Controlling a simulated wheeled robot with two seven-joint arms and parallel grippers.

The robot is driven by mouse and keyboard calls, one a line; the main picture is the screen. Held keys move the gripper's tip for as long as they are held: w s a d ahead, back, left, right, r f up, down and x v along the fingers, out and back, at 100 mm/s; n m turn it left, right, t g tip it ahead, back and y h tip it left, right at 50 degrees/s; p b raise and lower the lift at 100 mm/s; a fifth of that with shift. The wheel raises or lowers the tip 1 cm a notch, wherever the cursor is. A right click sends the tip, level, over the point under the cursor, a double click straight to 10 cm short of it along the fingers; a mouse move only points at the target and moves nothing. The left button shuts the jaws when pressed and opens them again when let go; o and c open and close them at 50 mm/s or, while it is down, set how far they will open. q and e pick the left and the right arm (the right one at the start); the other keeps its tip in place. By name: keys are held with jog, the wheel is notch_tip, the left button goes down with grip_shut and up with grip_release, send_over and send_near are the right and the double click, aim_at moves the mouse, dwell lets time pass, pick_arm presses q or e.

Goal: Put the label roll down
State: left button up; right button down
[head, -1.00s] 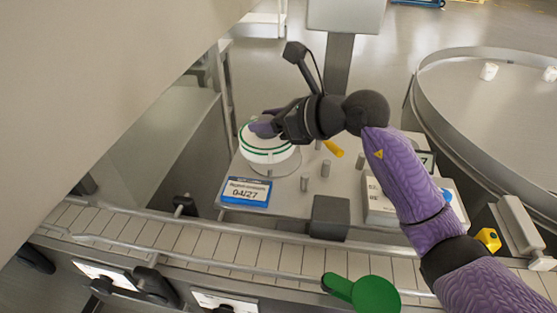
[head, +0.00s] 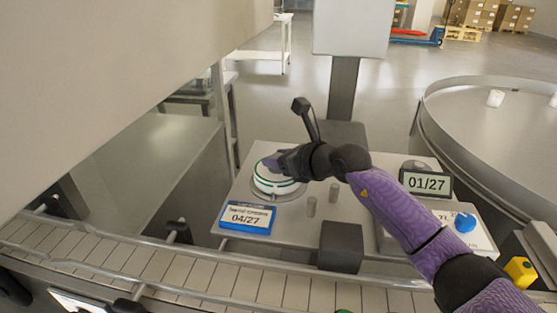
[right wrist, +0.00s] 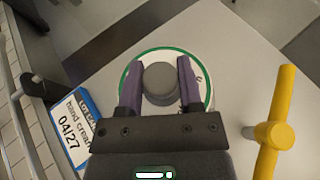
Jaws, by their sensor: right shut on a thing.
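The label roll (head: 275,182) is white with green edges and lies flat on a round plate on the grey machine top. In the right wrist view the label roll (right wrist: 141,66) shows as a white, green-rimmed disc under my fingers. My right gripper (head: 272,161) is over its top; in the right wrist view the fingers of the gripper (right wrist: 160,85) are on either side of a grey round core (right wrist: 160,82), shut on it. I cannot tell whether the roll rests fully on the plate. My left gripper is in neither view.
A blue-framed card reading 04/27 (head: 247,218) stands in front of the roll. A display reads 01/27 (head: 426,183). A conveyor (head: 200,276) runs along the front. A yellow handle (right wrist: 280,125) is beside the gripper.

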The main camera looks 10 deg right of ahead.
aim_at(277, 156)
jog(key=shift+f, duration=0.15)
jog(key=shift+c, duration=1.3)
grip_release()
jog(key=p+v, duration=0.1)
jog(key=v, duration=0.1)
jog(key=p+v, duration=0.1)
jog(key=v, duration=0.1)
jog(key=shift+s+d+r, duration=0.15)
jog(key=shift+d+r, duration=0.05)
jog(key=shift+r, duration=0.25)
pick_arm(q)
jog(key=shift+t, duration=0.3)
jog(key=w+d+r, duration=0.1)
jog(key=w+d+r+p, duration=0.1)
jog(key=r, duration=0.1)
pick_arm(e)
jog(key=v, duration=0.7)
jog(key=shift+s, duration=0.25)
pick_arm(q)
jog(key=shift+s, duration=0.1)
pick_arm(e)
jog(key=shift+d+f, duration=0.1)
